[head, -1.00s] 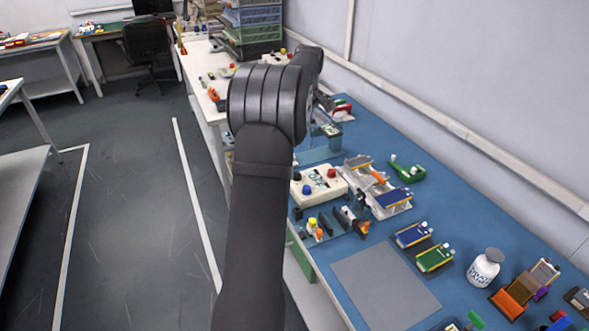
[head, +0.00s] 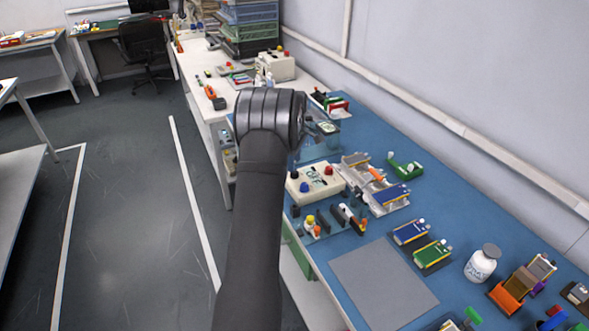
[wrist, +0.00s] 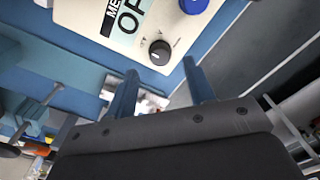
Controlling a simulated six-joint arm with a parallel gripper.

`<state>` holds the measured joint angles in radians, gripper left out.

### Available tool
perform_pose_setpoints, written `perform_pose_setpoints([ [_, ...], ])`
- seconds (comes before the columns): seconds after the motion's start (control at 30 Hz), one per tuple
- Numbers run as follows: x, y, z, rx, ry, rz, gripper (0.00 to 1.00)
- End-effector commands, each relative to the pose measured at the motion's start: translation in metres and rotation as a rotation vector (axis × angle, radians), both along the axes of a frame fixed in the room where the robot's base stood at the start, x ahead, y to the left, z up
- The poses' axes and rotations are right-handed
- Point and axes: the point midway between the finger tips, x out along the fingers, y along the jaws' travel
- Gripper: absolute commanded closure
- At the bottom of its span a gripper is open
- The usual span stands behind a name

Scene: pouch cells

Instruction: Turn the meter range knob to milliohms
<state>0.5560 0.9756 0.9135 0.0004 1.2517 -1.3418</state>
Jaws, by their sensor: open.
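The meter is a cream box (head: 318,190) on the blue bench mat in the head view, with a red terminal (head: 328,170) and a blue terminal (head: 305,187) on top. In the wrist view the meter (wrist: 75,12) fills the upper part. Its black range knob (wrist: 160,52) has a short white pointer line and stands beside a partly cut-off display (wrist: 125,18) with large letters beginning "OP". The blue terminal (wrist: 193,5) is at the top edge. My gripper (wrist: 160,85) is open and empty, its two fingers pointing towards the knob, apart from it. My arm hides the gripper in the head view.
A small rack of coloured-capped items (head: 318,224) stands in front of the meter. A clear holder with a blue pouch cell (head: 390,194) is to its right. A grey mat (head: 383,285) is bare.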

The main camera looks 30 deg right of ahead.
Motion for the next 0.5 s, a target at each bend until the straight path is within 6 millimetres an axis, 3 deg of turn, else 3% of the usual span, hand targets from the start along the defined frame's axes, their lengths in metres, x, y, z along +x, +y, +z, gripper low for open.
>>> perform_pose_setpoints([
  [0.2, 0.000, 0.000, -0.032, 0.001, 0.001, 0.000, 0.51],
  [0.5, 0.000, 0.000, -0.041, 0.000, -0.001, 0.000, 0.51],
])
